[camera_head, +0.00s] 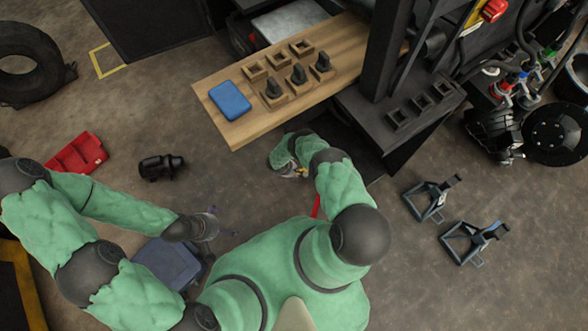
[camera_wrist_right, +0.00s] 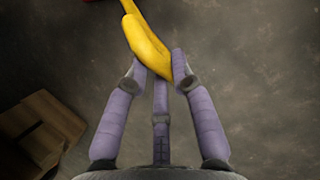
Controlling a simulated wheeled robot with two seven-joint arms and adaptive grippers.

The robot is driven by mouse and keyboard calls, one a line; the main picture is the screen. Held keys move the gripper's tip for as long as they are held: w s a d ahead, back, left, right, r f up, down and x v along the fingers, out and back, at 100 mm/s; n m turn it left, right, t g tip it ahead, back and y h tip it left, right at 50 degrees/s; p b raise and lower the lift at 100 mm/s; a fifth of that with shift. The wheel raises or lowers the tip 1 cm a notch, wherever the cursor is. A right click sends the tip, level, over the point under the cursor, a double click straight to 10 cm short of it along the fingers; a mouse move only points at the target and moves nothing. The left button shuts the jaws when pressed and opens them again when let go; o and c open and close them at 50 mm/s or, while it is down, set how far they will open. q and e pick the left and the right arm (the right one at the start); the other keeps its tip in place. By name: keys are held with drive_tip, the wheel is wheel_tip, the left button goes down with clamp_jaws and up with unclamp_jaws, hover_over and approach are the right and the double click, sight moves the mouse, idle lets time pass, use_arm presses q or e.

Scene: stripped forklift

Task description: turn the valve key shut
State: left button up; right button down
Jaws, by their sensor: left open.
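A yellow handle-like piece (camera_wrist_right: 146,38), which I take to be the valve key, runs down from the top of the right wrist view. Its lower end lies between the purple fingertips of my right gripper (camera_wrist_right: 160,72), which look closed around it. In the head view my right gripper (camera_head: 296,172) is small and partly covered by my own arm, below the wooden bench, with a speck of yellow by it. The valve itself cannot be made out. My left gripper (camera_head: 225,226) is open and empty, low over the floor at left of centre.
A wooden bench (camera_head: 215,96) carries a blue box (camera_head: 230,100), dark knobbed pieces and square frames. A dark bench (camera_head: 362,112) joins it. Metal stands (camera_head: 430,200) are on the floor at right. A red bin (camera_head: 76,154) and dark fitting (camera_head: 161,167) lie at left.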

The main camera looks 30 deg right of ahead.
drive_tip(key=shift+s+r+m+t+p, duration=0.15)
drive_tip(key=shift+m+t+p, duration=0.15)
drive_tip(key=shift+m+p, duration=0.35)
drive_tip(key=shift+s+m+t+p, duration=0.15)
drive_tip(key=shift+m+t+p, duration=0.6)
drive_tip(key=shift+p, duration=0.5)
drive_tip(key=shift+m+t+p, duration=0.25)
drive_tip(key=shift+m+p, duration=0.25)
drive_tip(key=shift+m, duration=0.3)
drive_tip(key=shift+s+m+t+p, duration=0.15)
drive_tip(key=shift+m+t+p, duration=0.2)
drive_tip(key=shift+m, duration=0.35)
drive_tip(key=shift+s+f+m+t+h, duration=0.1)
drive_tip(key=shift+f+m+t+h, duration=0.1)
drive_tip(key=shift+m+t+h, duration=0.65)
drive_tip(key=shift+s+m+t+b, duration=0.1)
drive_tip(key=shift+m+t+b, duration=0.5)
drive_tip(key=shift+m, duration=1.35)
drive_tip(key=shift+h, duration=0.25)
